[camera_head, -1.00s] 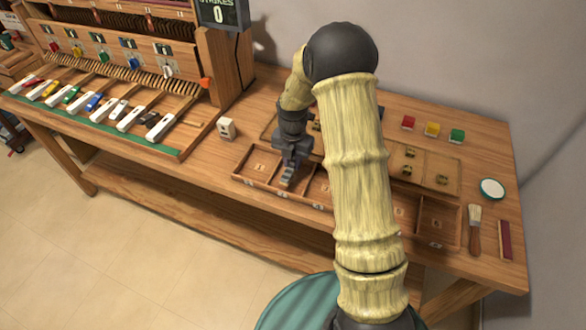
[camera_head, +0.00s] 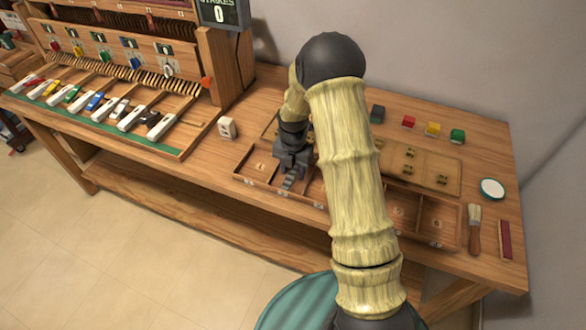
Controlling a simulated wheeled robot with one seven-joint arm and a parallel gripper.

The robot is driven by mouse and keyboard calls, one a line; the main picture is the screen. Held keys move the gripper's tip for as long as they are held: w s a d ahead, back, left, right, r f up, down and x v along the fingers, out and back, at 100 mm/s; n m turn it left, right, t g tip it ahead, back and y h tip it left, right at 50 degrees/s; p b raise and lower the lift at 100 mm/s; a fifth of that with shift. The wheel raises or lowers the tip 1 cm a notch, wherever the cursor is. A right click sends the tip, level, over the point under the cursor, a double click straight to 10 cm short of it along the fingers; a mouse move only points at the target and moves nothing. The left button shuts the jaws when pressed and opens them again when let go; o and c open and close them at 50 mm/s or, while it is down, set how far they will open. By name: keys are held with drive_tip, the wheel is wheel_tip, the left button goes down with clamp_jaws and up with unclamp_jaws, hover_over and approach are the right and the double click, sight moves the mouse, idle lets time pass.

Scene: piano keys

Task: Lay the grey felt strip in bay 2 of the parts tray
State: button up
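My gripper (camera_head: 291,170) points down over the left part of the wooden parts tray (camera_head: 253,186), above the second bay from the left. A small grey, light-banded piece (camera_head: 289,181) shows just below it, in or over that bay. It may be the grey felt strip, but I cannot tell it surely from a part of my gripper. My fingertips are too small and dark to show their opening, or whether they touch this piece. My arm hides the middle of the tray.
A keyboard model (camera_head: 120,115) with white keys stands at left. A white block (camera_head: 227,127) sits beside the tray. Behind it lie a wooden board (camera_head: 430,167) and several coloured blocks (camera_head: 409,122). A round lid (camera_head: 492,188), brush (camera_head: 474,230) and dark red strip (camera_head: 505,239) lie at right.

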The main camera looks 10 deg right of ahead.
sight(293, 174)
wheel_tip(293, 174, up, 12)
drive_tip(key=shift+r, duration=0.15)
idle(0.6)
idle(0.4)
drive_tip(key=s+r+m+t, duration=0.2)
drive_tip(key=s+r+m, duration=0.2)
drive_tip(key=s+m, duration=1.7)
drive_tip(key=m, duration=0.7)
drive_tip(key=shift+r+m+t, duration=0.2)
drive_tip(key=shift+m+t, duration=0.1)
drive_tip(key=shift+m, duration=0.1)
